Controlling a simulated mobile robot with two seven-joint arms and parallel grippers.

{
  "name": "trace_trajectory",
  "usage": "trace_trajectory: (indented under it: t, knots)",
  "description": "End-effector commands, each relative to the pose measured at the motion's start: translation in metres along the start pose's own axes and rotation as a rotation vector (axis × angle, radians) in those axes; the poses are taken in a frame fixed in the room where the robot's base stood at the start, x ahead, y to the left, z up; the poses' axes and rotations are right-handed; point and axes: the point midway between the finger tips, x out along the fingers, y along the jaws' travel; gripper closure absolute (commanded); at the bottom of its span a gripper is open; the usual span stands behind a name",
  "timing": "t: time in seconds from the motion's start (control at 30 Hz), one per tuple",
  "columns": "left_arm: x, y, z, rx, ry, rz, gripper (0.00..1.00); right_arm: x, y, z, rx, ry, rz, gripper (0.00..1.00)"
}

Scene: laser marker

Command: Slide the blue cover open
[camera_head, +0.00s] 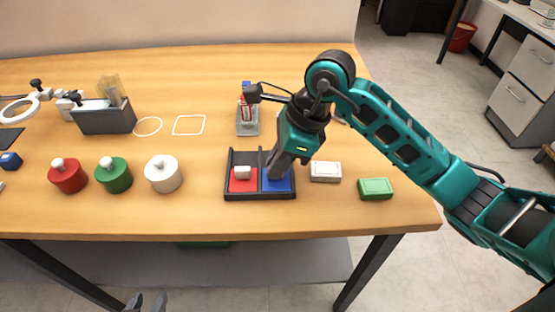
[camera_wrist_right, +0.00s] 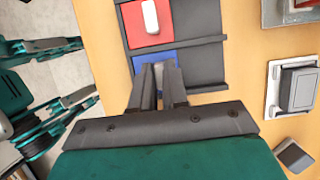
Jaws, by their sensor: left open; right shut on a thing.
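The blue cover (camera_head: 280,184) lies in the right half of a black two-part tray (camera_head: 260,198) on the table. It also shows in the right wrist view (camera_wrist_right: 142,61), partly hidden by my fingers. My right gripper (camera_head: 274,172) reaches down onto it; in the right wrist view my right gripper (camera_wrist_right: 158,72) is shut on its pale handle. A red cover (camera_head: 243,185) with a white handle (camera_head: 242,172) lies in the left half. The back strip of the tray is bare and dark. My left gripper (camera_head: 147,302) is open and empty below the table's front edge.
A white box (camera_head: 325,171) and a green box (camera_head: 375,188) lie right of the tray. A clear-and-red device (camera_head: 247,115) stands behind it. White (camera_head: 163,174), green (camera_head: 114,175) and red (camera_head: 68,176) round pots stand left. A grey bin (camera_head: 105,120) is further back.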

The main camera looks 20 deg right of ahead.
Motion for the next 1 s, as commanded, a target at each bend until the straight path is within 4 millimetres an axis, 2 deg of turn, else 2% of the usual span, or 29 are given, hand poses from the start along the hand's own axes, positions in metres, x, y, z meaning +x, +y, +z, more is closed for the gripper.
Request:
trace_trajectory:
  t: [0.57,0.67,0.83,1.0]
  knots:
    - [0.000,0.000,0.001,-0.001,-0.002,0.000,0.57,0.000,-0.001,0.000,0.000,0.000,-0.001,1.00]
    - [0.002,0.001,0.006,-0.001,-0.004,0.000,0.57,0.001,-0.008,-0.001,0.000,0.002,-0.002,1.00]
    - [0.008,0.003,0.018,-0.005,-0.016,0.005,0.57,0.002,-0.035,-0.002,0.002,0.002,-0.004,1.00]
    - [0.011,0.009,0.018,-0.009,-0.014,0.019,0.57,0.002,-0.056,-0.001,0.001,0.002,-0.003,1.00]
